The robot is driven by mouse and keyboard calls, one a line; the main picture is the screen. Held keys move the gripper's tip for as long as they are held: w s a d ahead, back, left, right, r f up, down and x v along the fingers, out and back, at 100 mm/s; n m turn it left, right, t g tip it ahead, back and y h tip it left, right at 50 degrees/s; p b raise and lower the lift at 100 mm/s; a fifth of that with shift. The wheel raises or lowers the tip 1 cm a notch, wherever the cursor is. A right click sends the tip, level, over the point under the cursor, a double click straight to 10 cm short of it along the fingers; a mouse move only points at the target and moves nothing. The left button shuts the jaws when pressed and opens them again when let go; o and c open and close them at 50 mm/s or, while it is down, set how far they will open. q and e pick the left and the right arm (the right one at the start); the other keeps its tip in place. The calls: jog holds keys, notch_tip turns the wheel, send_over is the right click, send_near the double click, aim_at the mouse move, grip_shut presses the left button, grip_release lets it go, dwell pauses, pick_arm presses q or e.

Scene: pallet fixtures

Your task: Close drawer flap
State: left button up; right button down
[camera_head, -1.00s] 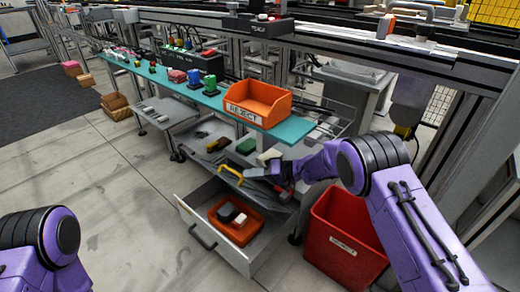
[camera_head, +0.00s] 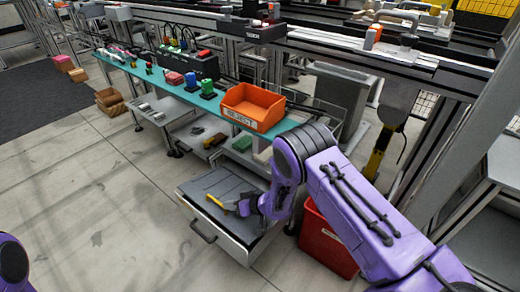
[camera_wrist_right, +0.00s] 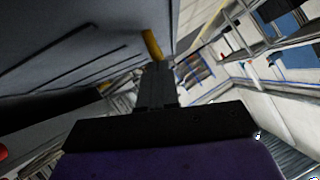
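The drawer (camera_head: 228,237) is pulled out under the bench. Its grey flap (camera_head: 205,184) with a yellow handle (camera_head: 219,202) lies down over the drawer top and hides the inside. My right gripper (camera_head: 243,208) is low over the flap, at the right end of the handle. In the right wrist view, the fingers (camera_wrist_right: 158,72) look together, with the yellow handle (camera_wrist_right: 151,44) just beyond the tips and the grey flap (camera_wrist_right: 70,45) to the left. I cannot tell whether they touch the flap. My left gripper is out of view.
A red bin (camera_head: 325,245) stands right of the drawer, partly behind my right arm. An orange reject box (camera_head: 252,104) sits on the teal bench top (camera_head: 150,84) above. The floor left of the drawer is clear.

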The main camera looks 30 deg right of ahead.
aim_at(228, 218)
jog(key=f, duration=0.2)
jog(key=a+f+b, duration=0.1)
jog(key=shift+s+f, duration=0.1)
jog(key=shift+s, duration=0.25)
jog(key=shift+s+a+f+b, duration=0.1)
jog(key=shift+a+f+b, duration=0.15)
jog(key=shift+f, duration=0.25)
jog(key=shift+s+a+f+b, duration=0.1)
jog(key=shift+f+b, duration=0.2)
jog(key=shift+f, duration=0.15)
jog(key=shift+f, duration=0.1)
jog(key=r+p, duration=0.2)
jog(key=d+r+p, duration=0.1)
jog(key=r+p, duration=0.2)
jog(key=shift+s+r, duration=0.15)
jog(key=shift+r, duration=0.2)
jog(key=s+p+v, duration=0.1)
jog(key=v, duration=0.8)
jog(key=shift+a+f+p, duration=0.3)
jog(key=shift+p, duration=0.1)
jog(key=shift+s, duration=0.15)
